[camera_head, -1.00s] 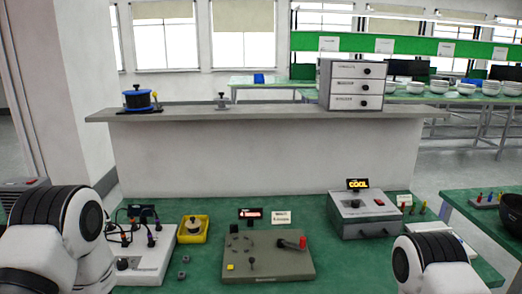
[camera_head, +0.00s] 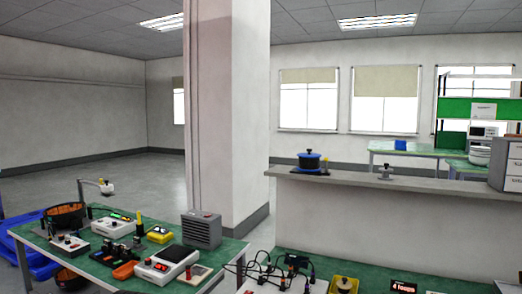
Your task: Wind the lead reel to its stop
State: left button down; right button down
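A reel (camera_head: 309,163), blue with a black top, sits on the grey ledge (camera_head: 440,192) towards the left end. Neither of my grippers is in view, and no arm shows.
A green-topped bench (camera_head: 215,262) at lower left holds a grey box (camera_head: 202,230), a white scale-like device (camera_head: 166,266) and several instruments. A white pillar (camera_head: 228,110) stands behind it. A yellow tray (camera_head: 344,285) and a red-digit display (camera_head: 403,287) show at the bottom edge. Open floor lies back left.

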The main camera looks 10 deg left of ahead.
aim_at(309, 161)
jog(key=i+j+z, duration=0.7)
jog(key=j, duration=0.2)
